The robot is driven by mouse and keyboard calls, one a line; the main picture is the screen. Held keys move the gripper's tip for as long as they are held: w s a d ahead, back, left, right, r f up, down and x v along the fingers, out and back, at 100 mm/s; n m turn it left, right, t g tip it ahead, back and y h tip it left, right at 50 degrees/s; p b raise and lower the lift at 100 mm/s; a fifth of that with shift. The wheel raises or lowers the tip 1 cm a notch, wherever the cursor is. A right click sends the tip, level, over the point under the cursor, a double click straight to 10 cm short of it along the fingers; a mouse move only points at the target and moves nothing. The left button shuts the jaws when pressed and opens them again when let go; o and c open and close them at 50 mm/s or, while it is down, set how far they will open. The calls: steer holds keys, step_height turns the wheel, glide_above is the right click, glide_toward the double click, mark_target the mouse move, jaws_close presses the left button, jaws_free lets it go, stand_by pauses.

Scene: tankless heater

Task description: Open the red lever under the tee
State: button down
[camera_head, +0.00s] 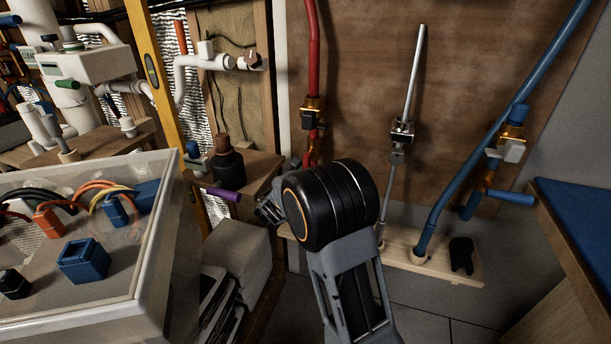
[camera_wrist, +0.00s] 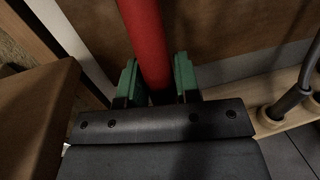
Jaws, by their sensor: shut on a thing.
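In the head view the brass tee (camera_head: 313,108) sits on the upright red pipe (camera_head: 313,45). My gripper is mostly hidden there behind my black wrist joint, with a grey part (camera_head: 271,210) showing to its left. The lever cannot be made out in the head view.
To the right stand a grey pipe (camera_head: 411,75) and a blue pipe (camera_head: 553,50) with a blue lever (camera_head: 510,197). A wooden base strip (camera_head: 440,268) lies below them. A clear-lidded box (camera_head: 150,245) fills the left front. A blue-topped bench (camera_head: 580,215) is at the right.

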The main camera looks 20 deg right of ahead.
steer(key=c, duration=0.8)
jaws_free()
steer(key=p+v, duration=0.2)
steer(key=v, duration=1.1)
steer(key=shift+s+a, duration=0.2)
steer(key=shift+a, duration=0.15)
